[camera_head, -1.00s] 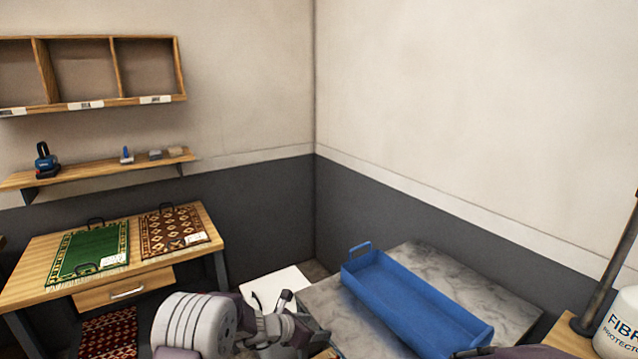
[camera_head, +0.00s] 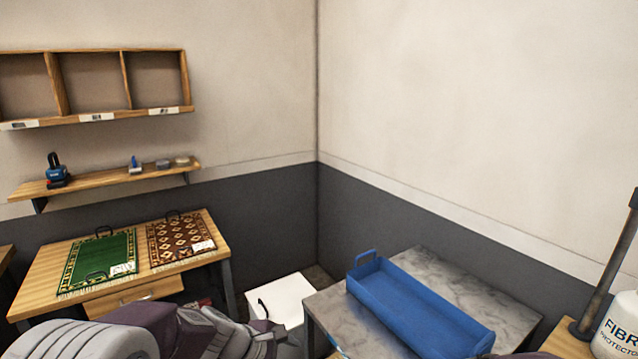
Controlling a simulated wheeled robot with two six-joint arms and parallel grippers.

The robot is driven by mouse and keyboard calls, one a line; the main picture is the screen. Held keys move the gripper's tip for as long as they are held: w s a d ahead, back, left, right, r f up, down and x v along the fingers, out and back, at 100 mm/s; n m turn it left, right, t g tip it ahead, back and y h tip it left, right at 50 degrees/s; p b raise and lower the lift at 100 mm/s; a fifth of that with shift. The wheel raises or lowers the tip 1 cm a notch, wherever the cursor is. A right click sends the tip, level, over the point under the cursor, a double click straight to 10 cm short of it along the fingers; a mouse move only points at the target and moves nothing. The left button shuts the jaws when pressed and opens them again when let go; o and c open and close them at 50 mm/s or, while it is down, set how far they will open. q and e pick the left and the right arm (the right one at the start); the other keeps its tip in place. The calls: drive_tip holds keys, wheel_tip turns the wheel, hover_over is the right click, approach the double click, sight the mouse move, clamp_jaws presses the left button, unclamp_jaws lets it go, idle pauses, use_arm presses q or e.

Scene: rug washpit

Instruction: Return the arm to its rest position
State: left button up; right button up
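My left arm comes in along the bottom left edge of the head view. Its gripper (camera_head: 268,340) is at the bottom edge, in front of the grey stone-topped table, and only partly in view, so I cannot tell whether it is open or shut. A small dark part at the bottom right edge may belong to my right arm; my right gripper does not show.
A blue tray (camera_head: 418,308) stands on the marbled table (camera_head: 335,312). A green rug (camera_head: 98,258) and a brown patterned rug (camera_head: 178,238) lie on the wooden table (camera_head: 42,283). A white box (camera_head: 283,298) stands between the tables. A white tub (camera_head: 618,325) is at right.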

use_arm(q)
drive_tip(key=s+a+f+m+g+y, duration=0.1)
drive_tip(key=s+a+f+m+y, duration=0.1)
drive_tip(key=s+a+m, duration=0.3)
drive_tip(key=s+a+f+m+g+y, duration=0.2)
drive_tip(key=s+a+m, duration=0.4)
drive_tip(key=s+m, duration=0.5)
drive_tip(key=shift+f+g+y, duration=0.3)
drive_tip(key=shift+f+y, duration=0.4)
drive_tip(key=shift+a, duration=0.15)
